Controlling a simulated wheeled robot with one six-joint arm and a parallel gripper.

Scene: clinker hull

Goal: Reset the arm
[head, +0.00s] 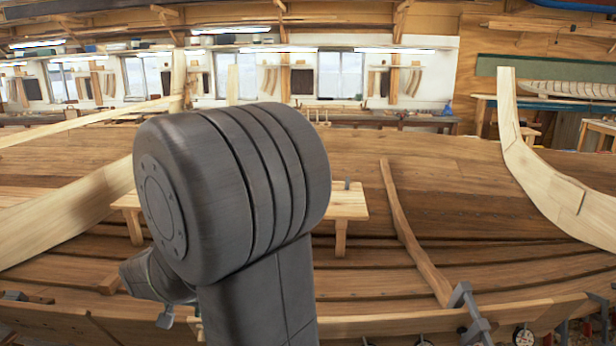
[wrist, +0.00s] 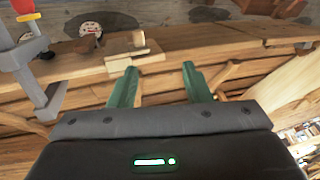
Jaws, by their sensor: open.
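My gripper (wrist: 159,67) shows in the wrist view with two green fingers spread apart. It is open, and nothing is held between the fingers. Beyond the fingertips is a wooden plank edge (wrist: 185,50) with a small wooden block (wrist: 124,43) on it. I cannot tell how far the fingers are from the plank. In the head view my dark grey arm is bent and fills the centre left, hiding part of the hull and bench. I cannot make out my gripper's fingers there.
The planked hull (head: 450,205) spreads across the head view, with a curved timber (head: 545,175) at right. A small wooden bench (head: 345,205) stands behind my arm. A grey clamp (head: 468,310) grips the near edge; a clamp (wrist: 35,75) also stands left in the wrist view.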

